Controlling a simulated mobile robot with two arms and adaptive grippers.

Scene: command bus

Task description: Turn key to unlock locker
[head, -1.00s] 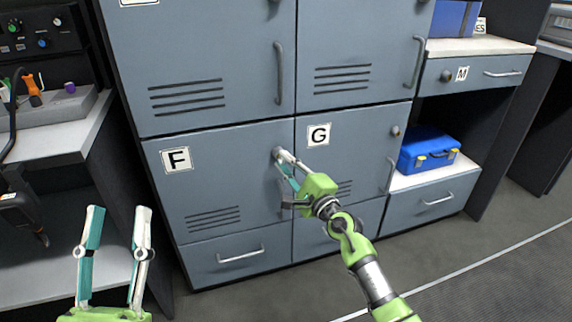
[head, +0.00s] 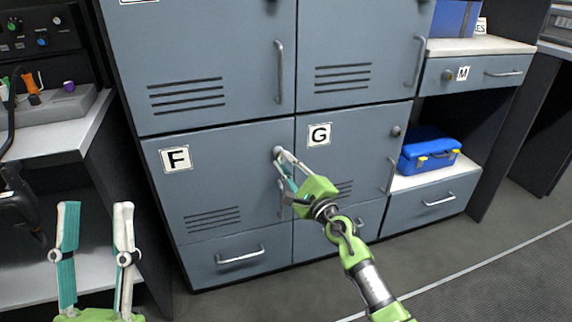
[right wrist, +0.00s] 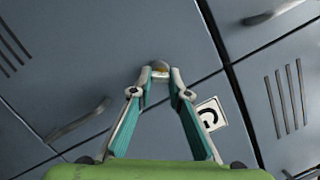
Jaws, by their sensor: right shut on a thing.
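The grey locker F (head: 225,150) is closed, with its round lock (head: 277,150) at the door's upper right corner. My right gripper (head: 282,154) is at this lock, its fingertips shut on a small key whose shape is mostly hidden. In the right wrist view, the fingertips (right wrist: 160,75) meet just below the round lock (right wrist: 161,66), with a bit of yellowish metal between them. How far the key is turned cannot be told. My left gripper (head: 96,207) is open and empty at the lower left, away from the lockers.
Locker G (head: 350,125) is closed beside F, with its own lock (head: 396,131). F's handle (head: 281,200) hangs below the lock near my right gripper. A blue case (head: 430,150) sits on a right shelf. A desk (head: 60,135) stands at the left.

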